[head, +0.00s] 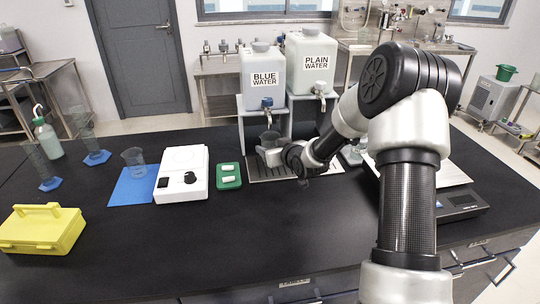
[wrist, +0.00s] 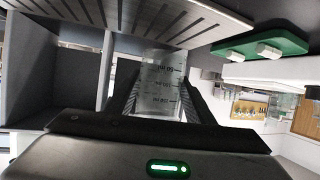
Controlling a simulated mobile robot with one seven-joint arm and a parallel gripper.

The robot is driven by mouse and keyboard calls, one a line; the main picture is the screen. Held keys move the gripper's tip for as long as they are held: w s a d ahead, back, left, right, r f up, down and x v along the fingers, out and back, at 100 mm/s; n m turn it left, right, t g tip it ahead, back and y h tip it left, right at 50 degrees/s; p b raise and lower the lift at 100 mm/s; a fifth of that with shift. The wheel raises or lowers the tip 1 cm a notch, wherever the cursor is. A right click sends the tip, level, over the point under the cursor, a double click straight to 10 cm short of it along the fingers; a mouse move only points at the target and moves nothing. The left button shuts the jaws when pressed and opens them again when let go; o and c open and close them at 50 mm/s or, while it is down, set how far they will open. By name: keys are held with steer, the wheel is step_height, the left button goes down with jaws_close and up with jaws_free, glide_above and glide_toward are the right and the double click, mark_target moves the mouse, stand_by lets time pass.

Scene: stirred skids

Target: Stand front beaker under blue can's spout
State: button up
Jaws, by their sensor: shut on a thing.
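My gripper (head: 270,155) is shut on a clear glass beaker (head: 270,138), in front of the blue can's stand. The beaker also shows between the fingers in the wrist view (wrist: 163,85), with its ml marks facing the camera. The can labelled BLUE WATER (head: 264,78) stands on a grey stand, and its spout (head: 267,103) is just above the beaker in the head view. The slatted drip tray (head: 325,168) lies below; it shows at the top of the wrist view (wrist: 150,18). I cannot tell whether the beaker's base touches it.
The PLAIN WATER can (head: 312,65) stands to the right. A yellow case (head: 40,232) is at far left. The front bench is clear.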

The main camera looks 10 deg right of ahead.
steer(key=shift+w+a, duration=0.1)
steer(key=shift+w, duration=0.2)
steer(key=shift+f, duration=1.7)
steer(key=shift+f, duration=0.2)
steer(key=o, duration=1.1)
